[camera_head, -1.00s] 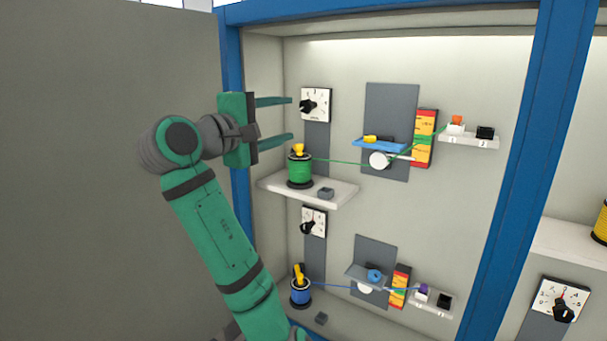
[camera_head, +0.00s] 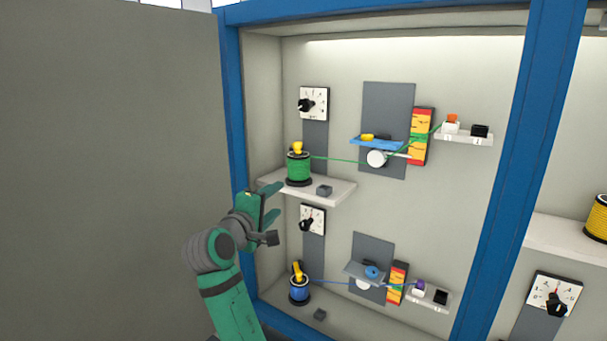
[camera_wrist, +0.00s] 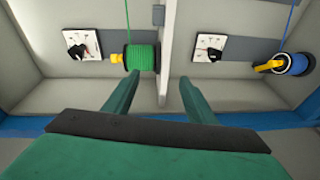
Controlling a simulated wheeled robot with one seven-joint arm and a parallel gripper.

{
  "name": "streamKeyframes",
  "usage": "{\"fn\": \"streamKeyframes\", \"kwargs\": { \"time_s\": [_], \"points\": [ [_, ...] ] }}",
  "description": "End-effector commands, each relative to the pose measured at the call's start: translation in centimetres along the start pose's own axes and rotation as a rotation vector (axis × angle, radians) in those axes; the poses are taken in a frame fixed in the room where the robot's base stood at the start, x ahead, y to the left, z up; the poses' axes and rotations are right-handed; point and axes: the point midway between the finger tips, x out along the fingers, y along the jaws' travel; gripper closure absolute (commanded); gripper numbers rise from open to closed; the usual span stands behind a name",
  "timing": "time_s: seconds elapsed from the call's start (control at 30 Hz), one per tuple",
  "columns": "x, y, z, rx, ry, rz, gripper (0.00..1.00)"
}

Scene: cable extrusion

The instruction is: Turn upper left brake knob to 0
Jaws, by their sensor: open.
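The upper left brake knob (camera_head: 306,105) is a black knob on a white square dial (camera_head: 320,99) on the back wall, above the green spool (camera_head: 298,168). Its pointer appears to face left; the dial figures are too small to read. My gripper (camera_head: 276,203) is open and empty at the cabinet's left front, below and in front of that knob, near the upper shelf's edge. In the wrist view, the gripper's fingers (camera_wrist: 155,95) are spread. The wrist picture is turned sideways, with the upper knob (camera_wrist: 78,50) at left and the lower knob (camera_wrist: 213,53) right of the shelf.
The upper shelf (camera_head: 335,192) holds the green spool and a small grey block (camera_head: 324,190). A lower dial (camera_head: 313,219) and a blue spool (camera_head: 299,289) are beneath. The blue cabinet frame (camera_head: 232,120) stands at left. Green and blue cables run right from the spools.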

Motion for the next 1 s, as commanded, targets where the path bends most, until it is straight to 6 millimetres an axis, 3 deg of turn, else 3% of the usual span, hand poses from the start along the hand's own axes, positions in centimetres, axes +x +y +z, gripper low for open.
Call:
{"fn": "streamKeyframes", "kwargs": {
  "time_s": [0.03, 0.1, 0.47, 0.7, 1.0],
  "points": [
    [0.2, -2.9, 0.2, 0.015, 0.019, -0.019, 0.49],
    [0.2, -6.2, 0.4, 0.043, 0.048, -0.037, 0.49],
    [-2.2, -21.8, 2.8, 0.218, 0.168, -0.134, 0.49],
    [-6.0, -30.7, 5.4, 0.355, 0.221, -0.201, 0.49],
    [-12.7, -39.5, 9.6, 0.54, 0.257, -0.275, 0.49]
  ]
}}
